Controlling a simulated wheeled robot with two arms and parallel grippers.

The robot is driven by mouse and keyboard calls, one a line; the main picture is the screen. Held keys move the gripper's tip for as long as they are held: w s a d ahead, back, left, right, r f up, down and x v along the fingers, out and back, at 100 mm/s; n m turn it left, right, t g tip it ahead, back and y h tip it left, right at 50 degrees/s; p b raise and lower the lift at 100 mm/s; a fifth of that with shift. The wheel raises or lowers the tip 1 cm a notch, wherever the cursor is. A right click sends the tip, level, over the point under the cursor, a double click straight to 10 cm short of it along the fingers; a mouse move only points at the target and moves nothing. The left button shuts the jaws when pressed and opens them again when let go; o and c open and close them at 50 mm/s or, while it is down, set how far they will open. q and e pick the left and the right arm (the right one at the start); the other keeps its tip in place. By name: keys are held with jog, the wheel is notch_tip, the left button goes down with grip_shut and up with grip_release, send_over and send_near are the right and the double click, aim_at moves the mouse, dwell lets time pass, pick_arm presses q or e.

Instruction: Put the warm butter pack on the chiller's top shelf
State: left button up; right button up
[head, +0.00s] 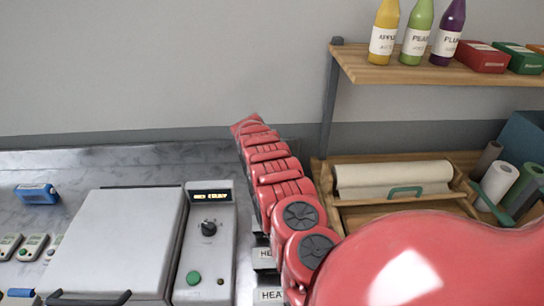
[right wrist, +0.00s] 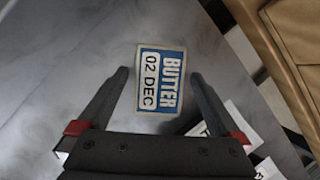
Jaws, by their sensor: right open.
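The butter pack (right wrist: 161,80) shows in the right wrist view as a flat blue and white label reading BUTTER 02 DEC, over a grey mottled surface. My right gripper (right wrist: 159,74) is open, its dark fingers on either side of the label. I cannot tell how far the fingertips are above it. In the head view my red right arm hides the right gripper and the pack. I cannot make out a chiller or its top shelf. My left gripper is in neither view.
A grey lidded appliance (head: 115,240) with a knob panel (head: 208,240) stands at left, near a blue device (head: 37,192). A wooden shelf (head: 440,68) holds bottles (head: 417,30) and boxes (head: 482,57). A wooden organizer (head: 400,167) holds a white roll (head: 392,178).

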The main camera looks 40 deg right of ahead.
jog(key=shift+v, duration=1)
jog(key=shift+b+v, duration=0.5)
jog(key=shift+v, duration=0.7)
jog(key=a+r+h+b, duration=0.4)
jog(key=a+r, duration=0.4)
jog(key=a, duration=0.3)
jog(key=p+x, duration=0.2)
jog(key=x, duration=0.9)
jog(key=shift+d+f, duration=0.2)
jog(key=shift+f, duration=0.1)
jog(key=shift+s+d+f+p, duration=0.1)
jog(key=shift+d+f+p, duration=0.15)
jog(key=shift+d+p, duration=0.1)
jog(key=p+x, duration=0.1)
jog(key=x, duration=0.2)
jog(key=shift+s+d+f, duration=0.1)
jog(key=shift+s+d, duration=0.1)
jog(key=shift+w+d+f, duration=0.1)
jog(key=shift+d+f, duration=0.3)
jog(key=shift+f, duration=0.05)
jog(key=c, duration=1.6)
